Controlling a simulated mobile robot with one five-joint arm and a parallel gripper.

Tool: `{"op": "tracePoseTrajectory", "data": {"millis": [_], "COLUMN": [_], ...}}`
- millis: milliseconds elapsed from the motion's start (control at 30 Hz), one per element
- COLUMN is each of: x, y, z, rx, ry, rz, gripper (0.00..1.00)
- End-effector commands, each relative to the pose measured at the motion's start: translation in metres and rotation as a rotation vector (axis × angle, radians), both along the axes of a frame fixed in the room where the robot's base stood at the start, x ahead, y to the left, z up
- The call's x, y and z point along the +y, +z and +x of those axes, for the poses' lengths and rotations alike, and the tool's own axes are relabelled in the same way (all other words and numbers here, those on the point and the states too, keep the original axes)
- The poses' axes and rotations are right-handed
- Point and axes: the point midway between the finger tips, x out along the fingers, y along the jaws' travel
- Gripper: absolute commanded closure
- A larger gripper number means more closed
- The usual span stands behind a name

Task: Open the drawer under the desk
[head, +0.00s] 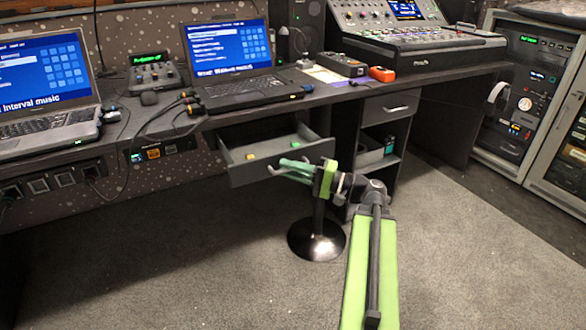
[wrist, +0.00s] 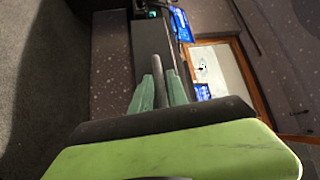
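The grey drawer (head: 250,178) under the desk stands pulled out, with its inside and a few small yellow and green items showing. My gripper (head: 283,168), with teal fingers, is at the drawer's front panel, by its pale handle (head: 270,170). The fingers cover much of the handle. I cannot tell whether the fingers are closed around the handle.
The desk (head: 310,100) carries two laptops, a mixing console (head: 405,30) and cables. A second, shut drawer (head: 390,107) is in the cabinet to the right. A round black stand base (head: 316,240) is on the carpet near my arm. Equipment racks stand at right.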

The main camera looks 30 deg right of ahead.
Motion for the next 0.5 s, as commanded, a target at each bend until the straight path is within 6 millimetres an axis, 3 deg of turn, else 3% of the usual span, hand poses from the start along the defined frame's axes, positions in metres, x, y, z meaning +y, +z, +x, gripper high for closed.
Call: {"op": "tracePoseTrajectory", "data": {"millis": [167,267,500], "x": [-0.005,-0.015,-0.058], "y": [-0.001,-0.004,-0.013], "z": [-0.004,-0.016,-0.067], "rx": [0.0,-0.001,-0.001], "ry": [-0.004,-0.006,-0.007], "rz": [0.001,0.0,0.001], "gripper": [0.8,0.8,0.8]}}
